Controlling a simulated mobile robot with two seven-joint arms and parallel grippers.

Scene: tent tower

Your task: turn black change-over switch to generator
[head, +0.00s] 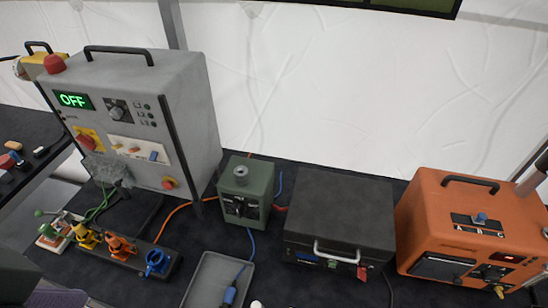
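A grey cabinet (185,95) with a green lit "OFF" display (73,100) stands at the left in the head view. Its front has a black plate with a grey rotary knob (117,111). A small green box (261,187) in the middle has a black rotary switch (240,208) on its front. The labels are too small to read, so I cannot tell which of these is the change-over switch, or its position. Neither of my grippers can be made out in this view.
A row of coloured connectors (118,246) lies before the cabinet. A grey tray (206,279), a black case (340,212) and an orange box (440,222) stand to the right. Orange and blue cables run around the green box. Dark tabletop shows between the things.

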